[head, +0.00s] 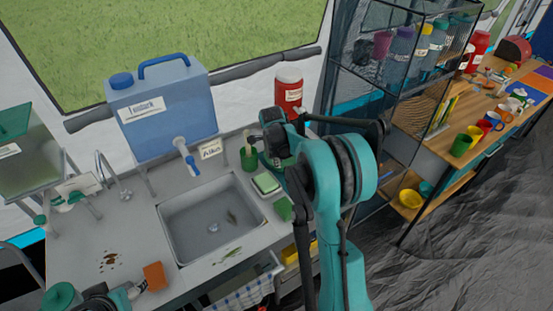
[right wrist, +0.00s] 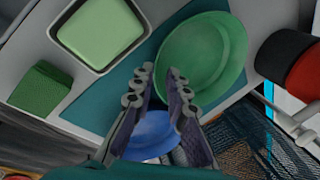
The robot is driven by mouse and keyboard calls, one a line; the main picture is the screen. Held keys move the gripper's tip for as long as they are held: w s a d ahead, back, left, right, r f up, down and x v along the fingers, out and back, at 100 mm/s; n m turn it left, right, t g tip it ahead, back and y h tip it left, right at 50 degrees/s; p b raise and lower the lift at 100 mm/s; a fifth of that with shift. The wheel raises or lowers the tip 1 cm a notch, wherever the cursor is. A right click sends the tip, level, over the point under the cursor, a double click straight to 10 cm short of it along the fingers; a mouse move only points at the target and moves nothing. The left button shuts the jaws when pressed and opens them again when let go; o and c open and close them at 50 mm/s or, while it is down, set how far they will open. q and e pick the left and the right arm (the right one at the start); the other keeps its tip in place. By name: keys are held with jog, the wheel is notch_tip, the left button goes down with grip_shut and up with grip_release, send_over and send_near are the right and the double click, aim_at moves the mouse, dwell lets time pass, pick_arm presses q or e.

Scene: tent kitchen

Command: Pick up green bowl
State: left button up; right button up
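The green bowl (right wrist: 210,50) is a round, shallow bowl on a teal mat in the right wrist view. In the head view I cannot make it out; my right gripper and arm cover that part of the counter. My right gripper (right wrist: 162,74) has its two fingers apart at the bowl's near left rim. One fingertip overlaps the rim and the other is just outside it. I cannot tell whether they touch it. The right gripper also shows in the head view (head: 277,135), above the counter right of the sink. My left gripper (head: 130,292) is partly visible at the lower left.
A blue dish (right wrist: 152,135) lies beyond the fingers. A light green soap block (head: 266,183) in a tray and a green sponge (head: 283,208) are beside the sink (head: 190,228). A red jar (head: 288,88) and green cup (head: 249,157) stand close by.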

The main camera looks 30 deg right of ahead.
jog(key=b+x, duration=0.1)
jog(key=x, duration=0.2)
jog(key=b+x, duration=0.1)
jog(key=x, duration=0.2)
jog(key=shift+s+d+f, duration=0.1)
jog(key=shift+s+f, duration=0.05)
jog(key=shift+f, duration=0.15)
jog(key=shift+r, duration=0.1)
grip_shut()
